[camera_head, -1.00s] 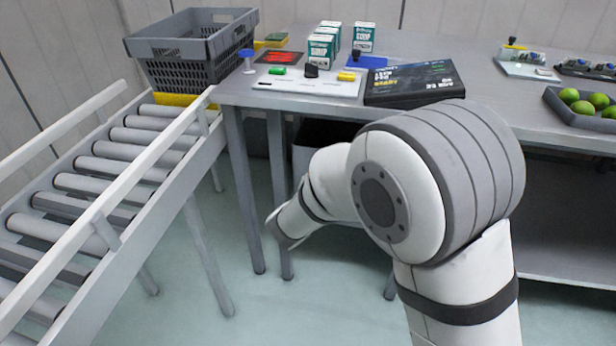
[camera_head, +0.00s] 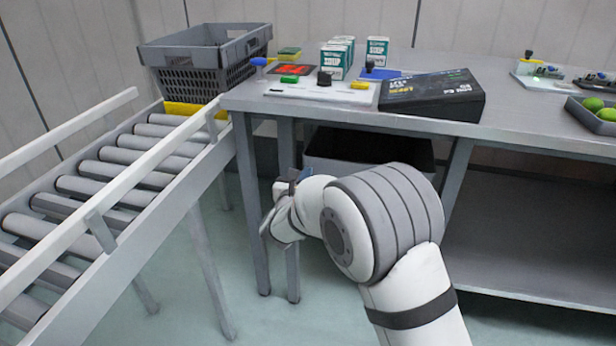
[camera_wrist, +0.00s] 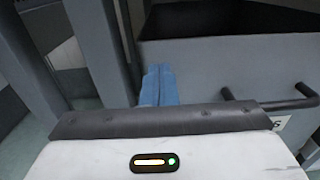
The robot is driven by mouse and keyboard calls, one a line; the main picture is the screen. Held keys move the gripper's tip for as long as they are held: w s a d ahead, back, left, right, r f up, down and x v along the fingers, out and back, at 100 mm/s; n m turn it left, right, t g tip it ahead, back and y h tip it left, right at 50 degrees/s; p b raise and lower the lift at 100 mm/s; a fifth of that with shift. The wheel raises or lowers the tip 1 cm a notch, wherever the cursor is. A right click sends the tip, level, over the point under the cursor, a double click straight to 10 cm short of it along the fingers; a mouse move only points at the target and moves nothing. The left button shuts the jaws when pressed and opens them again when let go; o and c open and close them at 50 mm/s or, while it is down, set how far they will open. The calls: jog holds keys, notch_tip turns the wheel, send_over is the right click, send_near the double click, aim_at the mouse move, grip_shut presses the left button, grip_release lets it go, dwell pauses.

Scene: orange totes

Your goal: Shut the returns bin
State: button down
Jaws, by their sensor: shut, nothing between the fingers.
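The returns bin (camera_head: 322,167) is a grey drawer-like box under the worktable, its top open onto a dark inside. In the wrist view its grey front wall (camera_wrist: 215,72) carries a dark bar handle (camera_wrist: 268,105) and part of a white label. My gripper (camera_head: 290,183) is low in front of the table, at the bin's left side. In the wrist view its blue fingertips (camera_wrist: 158,72) are together and empty, over the left end of the front wall and left of the handle. I cannot tell whether they touch the wall. My arm hides much of the bin's front in the head view.
A roller conveyor (camera_head: 120,175) with white rails runs along the left, a grey crate (camera_head: 205,60) at its far end. Table legs (camera_head: 247,200) stand just left of the bin. The tabletop (camera_head: 510,112) holds soup boxes, a black case (camera_head: 432,95) and a tray of limes.

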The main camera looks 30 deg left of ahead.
aim_at(311, 165)
jog(key=shift+x, duration=1.1)
jog(key=x, duration=0.4)
jog(key=shift+w+r, duration=0.1)
jog(key=shift+r, duration=0.25)
